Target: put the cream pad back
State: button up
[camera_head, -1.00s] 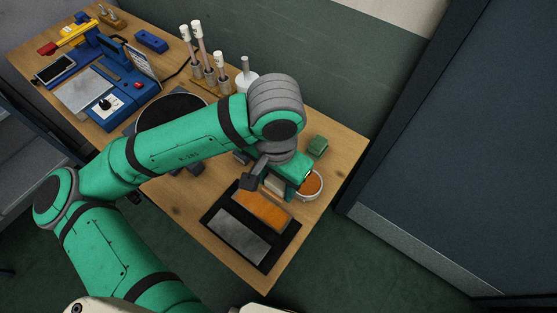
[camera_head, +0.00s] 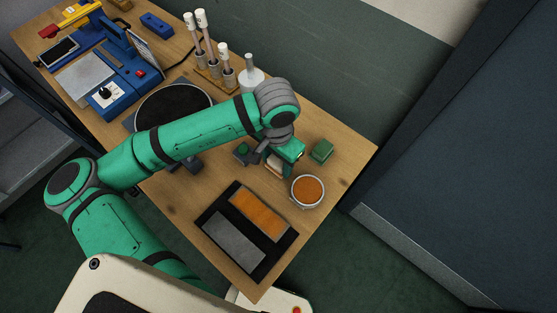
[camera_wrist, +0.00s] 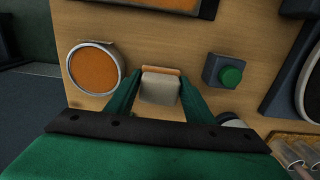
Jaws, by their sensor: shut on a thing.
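The cream pad (camera_wrist: 160,88) is a small pale block with an orange-tan edge along its far side. It sits between the two green fingers of my gripper (camera_wrist: 160,98), which is shut on it. In the head view the pad (camera_head: 272,164) shows below my green gripper (camera_head: 279,157), partly covered by it. The pad is over the wooden table, between the round orange-filled dish and the green-button box. I cannot tell whether it touches the table.
The round dish (camera_head: 308,191) and a green block (camera_head: 321,151) stand right of my gripper. A dark box with a green button (camera_head: 242,148) stands left. A black tray (camera_head: 290,241) with orange and grey panels lies in front. A bottle (camera_head: 250,75) stands behind. Bare wood separates tray and gripper.

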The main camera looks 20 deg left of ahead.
aim_at(276, 163)
jog(key=shift+f, duration=0.5)
jog(key=shift+s+f, duration=0.1)
jog(key=shift+s, duration=0.15)
jog(key=shift+f, duration=0.15)
jog(key=o, duration=1)
notch_tip(276, 163, up, 12)
jog(key=shift+r, duration=0.15)
